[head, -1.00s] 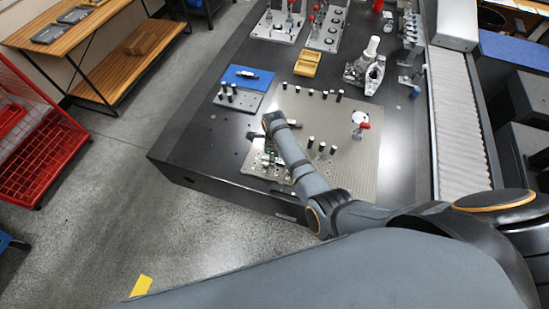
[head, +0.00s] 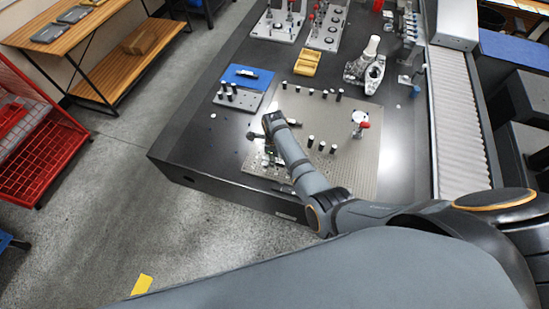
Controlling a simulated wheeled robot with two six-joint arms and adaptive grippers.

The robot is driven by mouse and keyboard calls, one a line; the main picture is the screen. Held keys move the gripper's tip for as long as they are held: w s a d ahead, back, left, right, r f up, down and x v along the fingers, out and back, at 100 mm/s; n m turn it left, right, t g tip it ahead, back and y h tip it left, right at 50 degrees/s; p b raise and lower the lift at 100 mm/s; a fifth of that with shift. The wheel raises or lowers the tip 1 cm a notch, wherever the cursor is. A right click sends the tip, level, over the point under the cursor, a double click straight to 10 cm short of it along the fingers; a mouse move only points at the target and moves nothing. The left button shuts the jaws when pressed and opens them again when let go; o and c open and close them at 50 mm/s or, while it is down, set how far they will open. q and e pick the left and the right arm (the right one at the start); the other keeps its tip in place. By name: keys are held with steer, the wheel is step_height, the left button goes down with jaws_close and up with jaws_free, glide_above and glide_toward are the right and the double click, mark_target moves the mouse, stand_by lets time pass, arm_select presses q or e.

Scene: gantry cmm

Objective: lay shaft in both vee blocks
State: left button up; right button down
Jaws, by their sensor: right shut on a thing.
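My right gripper (head: 264,132) is over the left part of the perforated plate (head: 345,150), at the end of my arm, which reaches in from the lower right. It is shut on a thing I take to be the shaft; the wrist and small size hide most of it. A short dark piece sticks out left of the gripper, and I cannot tell whether it is finger or shaft. Small parts (head: 268,160) beside the forearm may be the vee blocks, partly hidden by the arm. I cannot tell whether the shaft touches them. My left gripper is not in view.
Black pegs (head: 312,140) stand right of my forearm, with more along the plate's back edge. A red-knobbed part (head: 361,128) stands at the right. A blue mat (head: 233,75), yellow tray (head: 307,63) and white-topped fixture (head: 366,66) lie behind.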

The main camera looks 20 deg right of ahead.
steer(key=shift+f+b, duration=0.45)
steer(key=shift+f, duration=0.2)
steer(key=c, duration=1)
jaws_free()
steer(key=shift+o, duration=0.2)
step_height(320, 180, up, 8)
steer(key=shift+f, duration=0.25)
